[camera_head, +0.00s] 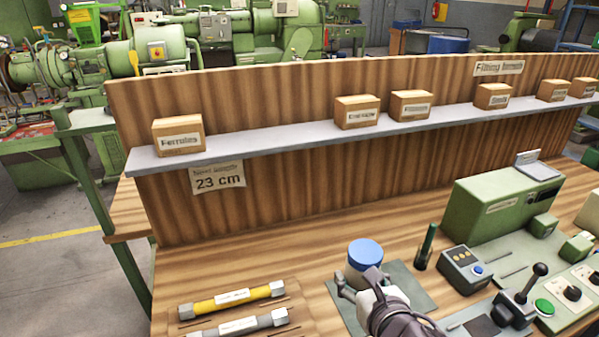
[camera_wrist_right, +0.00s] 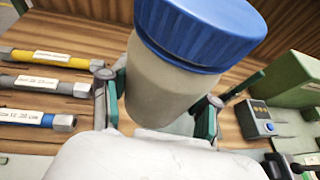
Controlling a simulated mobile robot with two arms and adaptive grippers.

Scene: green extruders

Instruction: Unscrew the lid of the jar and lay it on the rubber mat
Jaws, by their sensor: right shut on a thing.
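The jar (camera_wrist_right: 165,88) has a beige body and a ribbed blue lid (camera_wrist_right: 205,32), and the lid sits on top of it. In the head view the lid (camera_head: 365,253) shows above the jar body (camera_head: 358,276), whose lower part is hidden behind my gripper. My right gripper (camera_head: 362,284) has one finger on each side of the jar body, below the lid, and is shut on it. A flat grey-green mat (camera_head: 408,284) lies on the bench under and around the jar. My left gripper is not in view.
Labelled tubes with a yellow one (camera_head: 232,299) and a grey one (camera_head: 240,323) lie left of the jar. A dark green marker-like cylinder (camera_head: 426,247), a button box (camera_head: 463,266) and a green machine (camera_head: 500,215) stand to the right. A shelf (camera_head: 270,137) with small boxes runs behind.

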